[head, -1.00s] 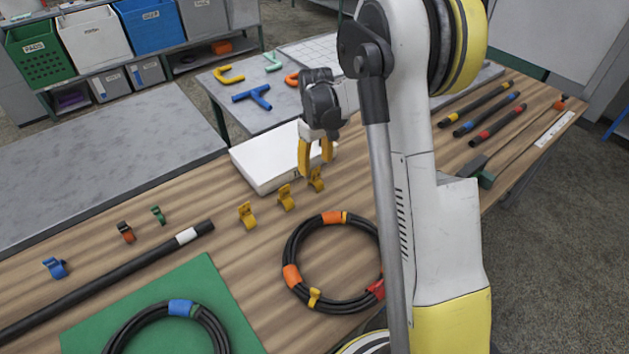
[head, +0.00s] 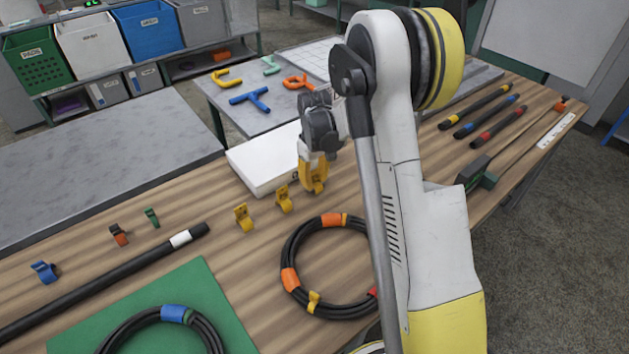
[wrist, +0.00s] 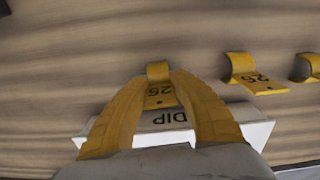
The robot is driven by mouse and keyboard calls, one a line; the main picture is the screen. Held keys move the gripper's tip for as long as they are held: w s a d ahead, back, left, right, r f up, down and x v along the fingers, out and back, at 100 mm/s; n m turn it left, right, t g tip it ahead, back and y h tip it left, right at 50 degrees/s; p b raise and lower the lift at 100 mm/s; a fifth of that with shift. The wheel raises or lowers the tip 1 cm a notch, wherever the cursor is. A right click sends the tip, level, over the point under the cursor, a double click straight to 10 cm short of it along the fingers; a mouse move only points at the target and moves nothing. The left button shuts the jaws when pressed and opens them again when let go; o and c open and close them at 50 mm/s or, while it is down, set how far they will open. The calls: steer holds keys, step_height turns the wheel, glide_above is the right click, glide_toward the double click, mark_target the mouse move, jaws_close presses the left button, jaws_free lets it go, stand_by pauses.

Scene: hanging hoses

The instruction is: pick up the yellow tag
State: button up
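The yellow tag marked 25 (wrist: 158,90) is between the fingertips of my gripper (wrist: 158,76) in the wrist view, with a finger against each side. In the head view my gripper (head: 313,183) is low at the table, beside the white box, and its fingers largely hide this tag. I cannot tell whether the tag is clear of the wood. Two more yellow tags stand free in a row: one (head: 284,199) and another (head: 244,218). They also show in the wrist view, one marked 26 (wrist: 254,74) and one cut off at the edge (wrist: 309,68).
A white box (head: 262,163) lies right behind my gripper. A black hose coil (head: 287,250) with orange bands lies in front. Red (head: 118,235), green (head: 152,217) and blue (head: 43,272) clips and a straight hose (head: 120,272) are at the left.

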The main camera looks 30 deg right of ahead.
mark_target(316, 169)
steer(key=shift+r, duration=0.15)
step_height(316, 169, up, 5)
steer(key=shift+d+f+p, duration=0.15)
steer(key=shift+f+p, duration=0.05)
steer(key=shift+p, duration=1.05)
steer(key=s+d+r+p, duration=0.3)
steer(key=s+d+r, duration=0.3)
steer(key=d, duration=0.3)
steer(key=shift+d, duration=0.4)
steer(key=shift+o, duration=1.2)
jaws_close()
steer(key=shift+a, duration=0.15)
